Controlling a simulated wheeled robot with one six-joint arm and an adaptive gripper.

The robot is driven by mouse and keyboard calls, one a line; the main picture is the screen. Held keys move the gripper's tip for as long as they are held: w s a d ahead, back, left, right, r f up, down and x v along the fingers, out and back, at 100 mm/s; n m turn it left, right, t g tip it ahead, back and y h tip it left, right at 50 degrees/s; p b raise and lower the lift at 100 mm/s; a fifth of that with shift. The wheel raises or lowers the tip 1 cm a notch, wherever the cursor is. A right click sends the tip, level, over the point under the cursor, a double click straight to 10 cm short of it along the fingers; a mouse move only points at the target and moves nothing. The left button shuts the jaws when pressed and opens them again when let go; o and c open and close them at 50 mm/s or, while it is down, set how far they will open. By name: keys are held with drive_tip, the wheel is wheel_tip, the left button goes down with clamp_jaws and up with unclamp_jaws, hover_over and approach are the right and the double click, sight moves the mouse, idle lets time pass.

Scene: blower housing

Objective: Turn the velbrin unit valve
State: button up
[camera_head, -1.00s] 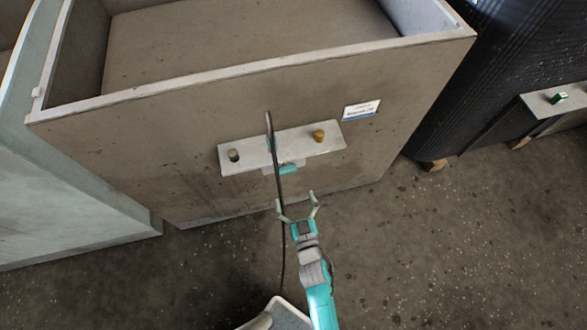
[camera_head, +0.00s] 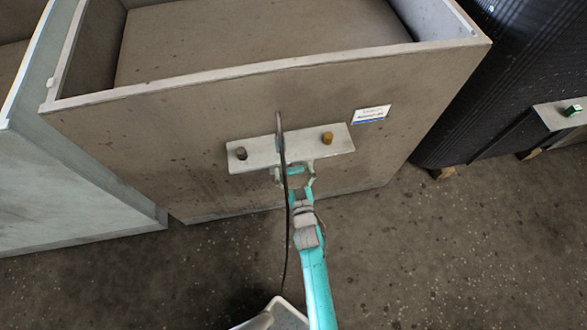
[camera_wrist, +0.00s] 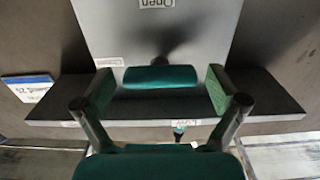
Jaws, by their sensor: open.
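The valve shows as a short teal bar handle (camera_head: 294,170) on the front of the grey-brown housing, just below a shelf with knobs. In the wrist view the handle (camera_wrist: 160,77) lies crosswise before a pale plate (camera_wrist: 155,25) marked "Open", upside down. My gripper (camera_head: 295,176) is open at the handle. In the wrist view my green-padded fingers (camera_wrist: 160,90) stand past the two ends of the bar, with small gaps. The bar is not gripped. A dark cable partly crosses the shelf and handle area in the head view.
The shelf (camera_head: 262,154) carries a dark knob (camera_head: 241,153) and a yellow-brown knob (camera_head: 327,138). A white and blue label (camera_head: 371,115) is on the housing. A black ribbed unit with a green-topped knob (camera_head: 573,110) stands at right. Floor in front is clear.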

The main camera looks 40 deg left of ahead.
drive_tip(key=c, duration=1.1)
drive_tip(key=shift+c, duration=0.2)
drive_tip(key=n, duration=0.7)
drive_tip(key=shift+s+a+n, duration=0.1)
drive_tip(key=shift+s+n, duration=0.05)
drive_tip(key=shift+n, duration=0.15)
drive_tip(key=n, duration=0.4)
drive_tip(key=shift+a+f, duration=0.1)
drive_tip(key=shift+s+f+n, duration=0.1)
drive_tip(key=shift+n, duration=2)
